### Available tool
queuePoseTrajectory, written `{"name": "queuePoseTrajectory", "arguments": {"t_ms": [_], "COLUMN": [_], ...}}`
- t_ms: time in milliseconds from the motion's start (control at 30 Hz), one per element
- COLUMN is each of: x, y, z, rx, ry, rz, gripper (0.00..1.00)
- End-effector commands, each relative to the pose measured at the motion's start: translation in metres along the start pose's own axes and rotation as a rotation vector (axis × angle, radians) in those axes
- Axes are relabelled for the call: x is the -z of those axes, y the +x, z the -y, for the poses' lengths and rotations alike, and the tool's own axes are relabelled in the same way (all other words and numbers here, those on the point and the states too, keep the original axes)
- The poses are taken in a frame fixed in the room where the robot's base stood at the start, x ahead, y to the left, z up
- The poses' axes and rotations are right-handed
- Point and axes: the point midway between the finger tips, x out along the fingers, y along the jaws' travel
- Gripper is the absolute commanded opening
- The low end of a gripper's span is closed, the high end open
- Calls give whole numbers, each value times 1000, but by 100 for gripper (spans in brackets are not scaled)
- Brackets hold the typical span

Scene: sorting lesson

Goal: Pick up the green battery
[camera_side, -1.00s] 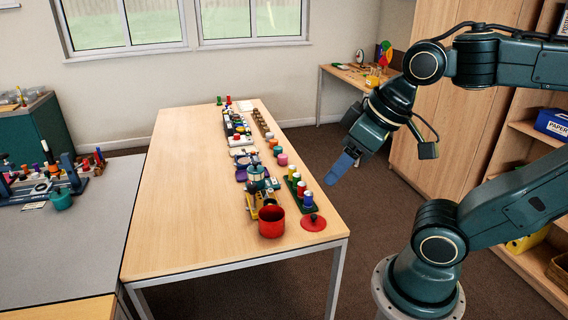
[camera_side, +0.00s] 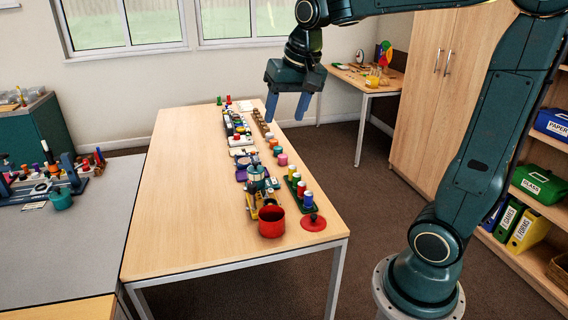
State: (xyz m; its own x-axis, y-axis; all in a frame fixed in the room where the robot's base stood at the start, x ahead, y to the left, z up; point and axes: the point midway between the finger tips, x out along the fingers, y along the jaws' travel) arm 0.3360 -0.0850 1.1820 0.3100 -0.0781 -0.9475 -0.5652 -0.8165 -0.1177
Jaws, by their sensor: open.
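I cannot single out a green battery at this size. A dark green rack (camera_side: 312,209) near the table's right edge holds several coloured cylinders, with yellow, white, red and blue ones showing.
A red pot (camera_side: 271,222) and a red disc (camera_side: 313,222) are at the table's near right corner. Several toys and small parts line the right side of the wooden table (camera_side: 185,190). Its left half is clear. A grey bench (camera_side: 90,240) adjoins on the left.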

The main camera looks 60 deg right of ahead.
Motion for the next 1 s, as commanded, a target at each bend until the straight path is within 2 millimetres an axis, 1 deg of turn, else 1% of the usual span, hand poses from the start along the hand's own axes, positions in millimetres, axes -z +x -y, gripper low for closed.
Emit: {"name": "queuePoseTrajectory", "arguments": {"t_ms": [33,200,467,700,867,1000], "x": [13,53,109,152,176,191], "y": [7,29,72,120,156,189], "z": [-2,-10,-34,-66,-93,-120], "rx": [-11,-41,-87,-132,-162,-190], "ry": [41,175,382,573,701,813], "rz": [12,37,74,106,125,142], "gripper": [55,55,55,55,55,55]}}
